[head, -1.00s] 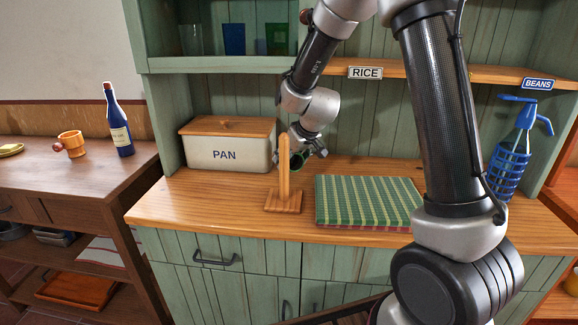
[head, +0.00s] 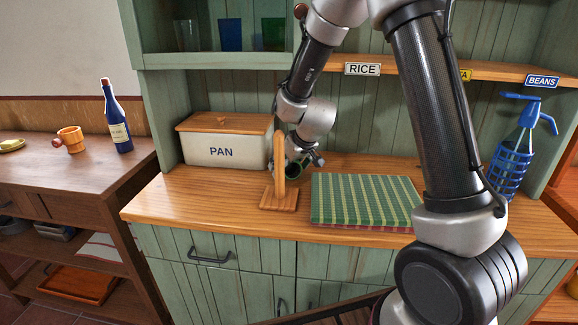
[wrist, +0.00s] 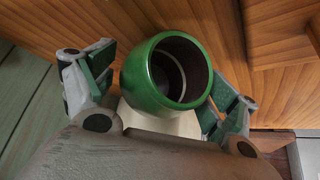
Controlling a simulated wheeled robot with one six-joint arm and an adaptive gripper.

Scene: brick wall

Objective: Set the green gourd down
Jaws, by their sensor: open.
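The green gourd (wrist: 164,72) is a round, hollow green cup with a dark inside. In the wrist view its mouth faces the camera, and a pale cream part (wrist: 160,120) shows beneath it. My gripper (wrist: 160,92) is open, with one finger on each side of the gourd. In the head view my gripper (head: 301,163) is low over the wooden counter, just behind and right of the upright wooden stand. A bit of the gourd (head: 293,171) shows there, partly hidden. Its contact with the counter cannot be made out.
The wooden stand (head: 279,165) rises close in front of my gripper. The PAN bin (head: 225,150) is to the left, and a green checked mat (head: 365,201) lies to the right. A blue siphon bottle (head: 516,150) stands far right. The counter's front left is bare.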

